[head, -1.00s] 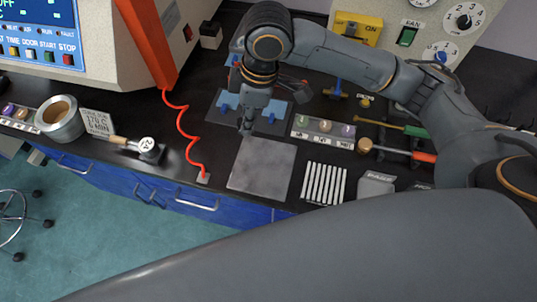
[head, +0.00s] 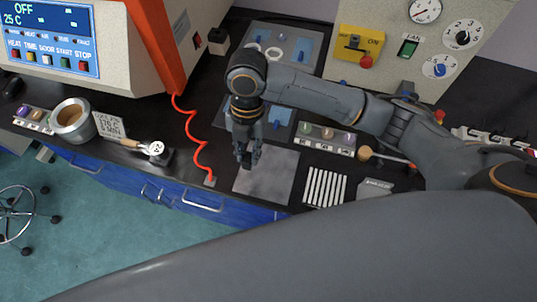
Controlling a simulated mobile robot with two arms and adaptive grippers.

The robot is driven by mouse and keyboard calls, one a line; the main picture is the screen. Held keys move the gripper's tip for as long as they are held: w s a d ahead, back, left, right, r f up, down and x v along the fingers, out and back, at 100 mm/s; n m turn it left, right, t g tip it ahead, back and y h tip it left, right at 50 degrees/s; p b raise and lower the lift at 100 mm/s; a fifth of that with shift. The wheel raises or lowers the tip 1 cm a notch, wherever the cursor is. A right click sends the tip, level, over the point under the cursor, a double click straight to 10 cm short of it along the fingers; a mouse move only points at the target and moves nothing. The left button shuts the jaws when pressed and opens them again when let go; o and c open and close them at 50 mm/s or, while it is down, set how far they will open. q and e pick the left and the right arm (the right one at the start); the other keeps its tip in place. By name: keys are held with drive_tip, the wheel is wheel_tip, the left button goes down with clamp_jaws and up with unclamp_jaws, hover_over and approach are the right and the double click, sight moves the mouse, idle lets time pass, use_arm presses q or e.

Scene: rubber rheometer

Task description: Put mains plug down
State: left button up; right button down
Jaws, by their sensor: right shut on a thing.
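My right gripper (head: 245,160) points down over the left part of the top edge of a grey square mat (head: 270,180) on the black bench. It is shut on a small dark thing at its fingertips, taken to be the mains plug. The plug is mostly hidden by the fingers and dark against the bench. I cannot tell whether it touches the mat. My left gripper is not in view.
An orange coiled cord (head: 190,135) hangs left of the gripper. A row of white strips (head: 325,187) lies right of the mat. A sample tray (head: 327,138) and blue-handled plates (head: 279,117) lie behind. A metal pot (head: 72,120) stands at left.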

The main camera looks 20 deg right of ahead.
drive_tip(key=d+f+p, duration=0.1)
drive_tip(key=f, duration=0.2)
drive_tip(key=w+d+f, duration=0.1)
drive_tip(key=d+f, duration=0.1)
drive_tip(key=f, duration=0.1)
drive_tip(key=d+f+p, duration=0.1)
drive_tip(key=d+f, duration=0.1)
drive_tip(key=f, duration=0.1)
drive_tip(key=shift+w+d+p, duration=0.2)
drive_tip(key=shift+w+p, duration=0.05)
drive_tip(key=shift+p, duration=0.05)
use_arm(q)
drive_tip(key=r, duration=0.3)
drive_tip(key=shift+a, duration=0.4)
use_arm(e)
drive_tip(key=shift+f, duration=0.15)
drive_tip(key=shift+f, duration=0.1)
drive_tip(key=c, duration=1.2)
unclamp_jaws()
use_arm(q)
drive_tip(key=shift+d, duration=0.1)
